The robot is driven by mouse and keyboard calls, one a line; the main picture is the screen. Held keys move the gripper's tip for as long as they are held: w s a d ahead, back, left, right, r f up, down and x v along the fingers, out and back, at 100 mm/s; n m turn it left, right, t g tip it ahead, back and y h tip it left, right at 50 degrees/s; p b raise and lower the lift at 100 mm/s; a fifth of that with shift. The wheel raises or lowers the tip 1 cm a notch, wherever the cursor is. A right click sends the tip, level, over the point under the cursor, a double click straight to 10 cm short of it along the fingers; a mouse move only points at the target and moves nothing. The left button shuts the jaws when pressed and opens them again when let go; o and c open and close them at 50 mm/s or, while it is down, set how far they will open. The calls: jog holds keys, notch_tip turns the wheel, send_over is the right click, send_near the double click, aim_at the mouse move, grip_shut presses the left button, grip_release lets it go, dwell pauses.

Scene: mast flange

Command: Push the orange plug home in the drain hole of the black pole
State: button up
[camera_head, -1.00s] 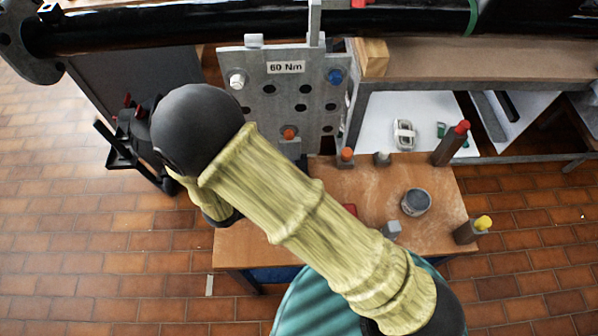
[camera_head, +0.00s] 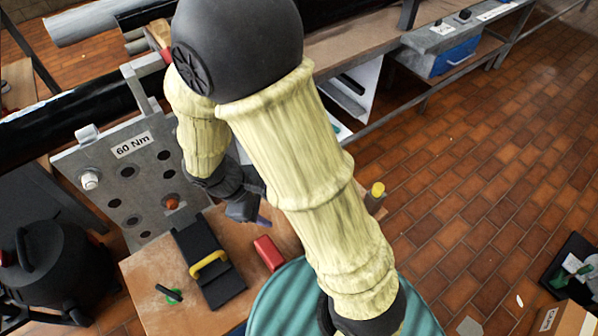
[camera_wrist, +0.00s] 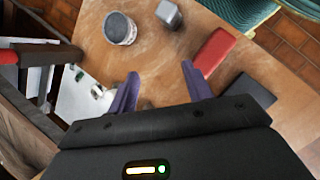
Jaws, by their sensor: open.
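The black pole (camera_head: 62,113) crosses the left of the head view, behind the grey plate. An orange piece (camera_head: 172,202) shows low on the plate's face; I cannot tell whether it is the plug. The drain hole cannot be made out. My gripper (camera_head: 262,221) hangs below my forearm above the wooden bench, partly hidden by the arm. In the wrist view its two purple fingers (camera_wrist: 160,82) are apart with nothing clearly held between them.
The "60 Nm" plate (camera_head: 100,165) stands at the bench's back. A red box (camera_head: 268,253) and a black case with yellow handle (camera_head: 208,262) lie on the bench. The wrist view shows a grey tin (camera_wrist: 119,28) and grey block (camera_wrist: 169,13).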

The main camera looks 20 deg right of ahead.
jog(key=w+d+r+m+t+y, duration=0.1)
jog(key=d+r+m+t+y, duration=0.2)
jog(key=m, duration=0.9)
jog(key=d+r+y, duration=0.2)
jog(key=d+r, duration=0.2)
jog(key=d, duration=0.1)
jog(key=shift+d, duration=0.25)
jog(key=shift+w+r, duration=0.1)
jog(key=w+p+v, duration=0.3)
jog(key=p+v, duration=1.2)
jog(key=shift+r, duration=0.25)
jog(key=shift+o, duration=0.5)
jog(key=shift+w+f, duration=0.1)
jog(key=shift+f, duration=0.05)
